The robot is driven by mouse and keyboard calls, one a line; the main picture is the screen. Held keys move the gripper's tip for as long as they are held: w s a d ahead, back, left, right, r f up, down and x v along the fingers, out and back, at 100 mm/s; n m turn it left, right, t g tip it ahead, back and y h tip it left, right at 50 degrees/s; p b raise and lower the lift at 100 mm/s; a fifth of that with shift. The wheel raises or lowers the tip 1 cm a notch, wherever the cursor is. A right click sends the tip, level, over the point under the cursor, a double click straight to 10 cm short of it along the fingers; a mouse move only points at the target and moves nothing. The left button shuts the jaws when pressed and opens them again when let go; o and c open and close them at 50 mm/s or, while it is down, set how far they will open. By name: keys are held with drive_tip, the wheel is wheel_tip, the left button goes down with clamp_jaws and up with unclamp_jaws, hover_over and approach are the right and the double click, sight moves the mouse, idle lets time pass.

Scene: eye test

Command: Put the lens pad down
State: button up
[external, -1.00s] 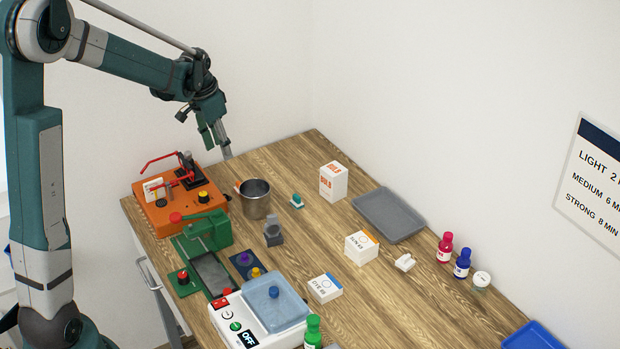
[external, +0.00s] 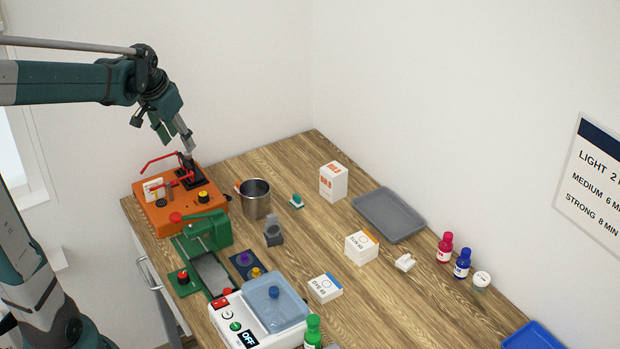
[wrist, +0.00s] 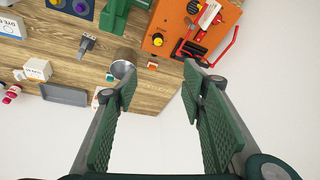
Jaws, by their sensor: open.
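My gripper (external: 188,143) is open and hangs above the back of the orange machine (external: 160,213). In the wrist view my gripper (wrist: 160,78) has its two green ribbed fingers wide apart, with nothing between them. I cannot tell for certain which thing is the lens pad. Small candidates on the table are a teal-topped piece (external: 297,201) right of the metal cup (external: 256,204) and a white piece (external: 405,262) near the bottles. A small orange piece (wrist: 152,66) also lies beside the cup, partly hidden behind it in the external view.
The orange machine has red levers. Nearby stand a green press (external: 208,231), a grey stand (external: 273,235) and a white unit with blue lid (external: 274,302). White boxes (external: 333,184), a grey tray (external: 385,217) and bottles (external: 445,247) lie right. Bare wood separates the boxes.

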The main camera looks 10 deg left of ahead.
drive_tip(key=s+a+n+t, duration=0.1)
drive_tip(key=s+a+n, duration=0.1)
drive_tip(key=s, duration=0.8)
drive_tip(key=s+a+n+t, duration=0.2)
drive_tip(key=s+a, duration=0.1)
drive_tip(key=s, duration=0.8)
drive_tip(key=shift+s+a+r+n+y, duration=0.25)
drive_tip(key=shift+r+n+y, duration=0.05)
drive_tip(key=shift+r+y, duration=0.15)
